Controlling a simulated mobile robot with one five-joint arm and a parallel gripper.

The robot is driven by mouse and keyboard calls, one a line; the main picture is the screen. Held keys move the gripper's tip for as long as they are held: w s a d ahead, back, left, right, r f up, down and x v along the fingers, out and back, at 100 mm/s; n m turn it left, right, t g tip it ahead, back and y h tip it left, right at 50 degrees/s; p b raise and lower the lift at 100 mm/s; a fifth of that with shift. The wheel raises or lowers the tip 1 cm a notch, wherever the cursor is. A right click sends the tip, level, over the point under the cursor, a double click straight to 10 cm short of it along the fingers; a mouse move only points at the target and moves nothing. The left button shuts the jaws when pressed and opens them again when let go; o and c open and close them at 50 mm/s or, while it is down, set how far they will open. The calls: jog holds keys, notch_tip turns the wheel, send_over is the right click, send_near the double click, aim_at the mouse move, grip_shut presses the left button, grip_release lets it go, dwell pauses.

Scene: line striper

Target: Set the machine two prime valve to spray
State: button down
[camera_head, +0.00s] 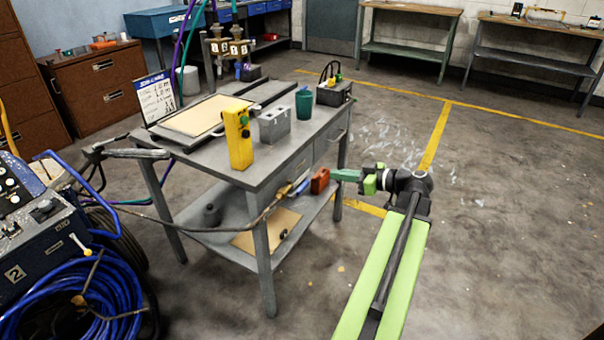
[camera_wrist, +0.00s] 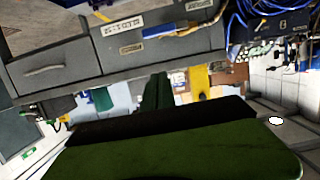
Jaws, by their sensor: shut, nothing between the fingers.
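Machine two is the dark blue-grey unit marked "2" (camera_head: 15,273) at the left edge of the head view. A small lever with a pale yellow handle (camera_head: 80,243) stands on its side, beside a small label; it may be the prime valve, but its setting is too small to read. My gripper (camera_head: 343,175) is shut and empty, to the right of the grey table and far from the machine. Its green fingers point left toward the table. In the wrist view, blue hose and part of a dark machine (camera_wrist: 285,25) show at the upper right.
The grey table (camera_head: 300,150) stands between my gripper and the machine, carrying a yellow control box (camera_head: 238,140), a grey box (camera_head: 274,124) and a teal cup (camera_head: 304,103). A red-orange object (camera_head: 320,181) is near my fingertips. Blue hose (camera_head: 75,295) coils by the machine. Floor at right is clear.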

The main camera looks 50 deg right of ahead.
jog(key=shift+w, duration=0.1)
jog(key=b, duration=0.3)
send_over(300, 190)
jog(key=s+d, duration=0.1)
jog(key=d, duration=0.3)
notch_tip(300, 190, down, 3)
notch_tip(300, 190, down, 4)
jog(key=b, duration=0.3)
jog(key=shift+s+a+r+b, duration=0.1)
jog(key=shift+r+b, duration=0.1)
jog(key=shift+b, duration=0.1)
